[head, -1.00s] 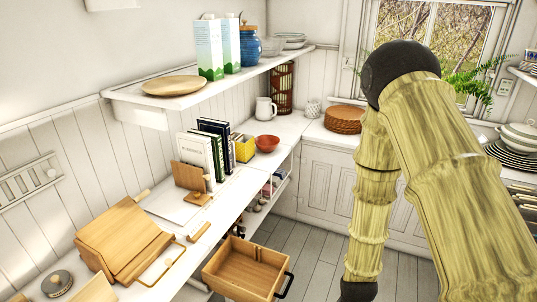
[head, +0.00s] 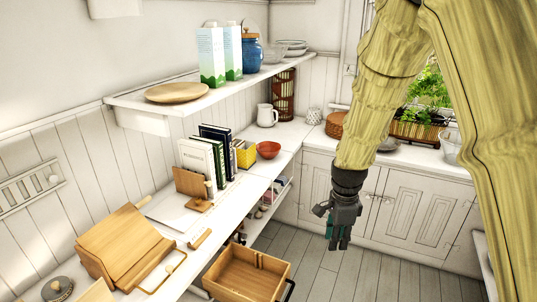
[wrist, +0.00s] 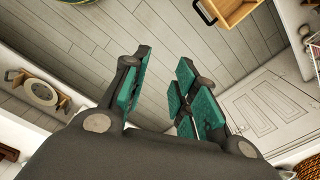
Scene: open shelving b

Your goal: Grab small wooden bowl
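A shallow round wooden dish (head: 176,92) lies on the upper wall shelf at the left. A small reddish-orange bowl (head: 268,150) stands on the counter beside a yellow box. I cannot tell for sure whether either of these is the small wooden bowl. My gripper (head: 339,243) hangs fingers down over the open floor, to the right of the counter and away from both. In the wrist view my gripper (wrist: 163,78) has its teal fingers apart with nothing between them.
An open wooden drawer or box (head: 243,281) juts out at the lower middle. Books (head: 213,150), a white pitcher (head: 267,115) and cutting boards (head: 127,243) stand on the counter. Cartons (head: 211,55) and a blue jar (head: 251,52) are on the upper shelf. The floor (head: 340,275) below my gripper is clear.

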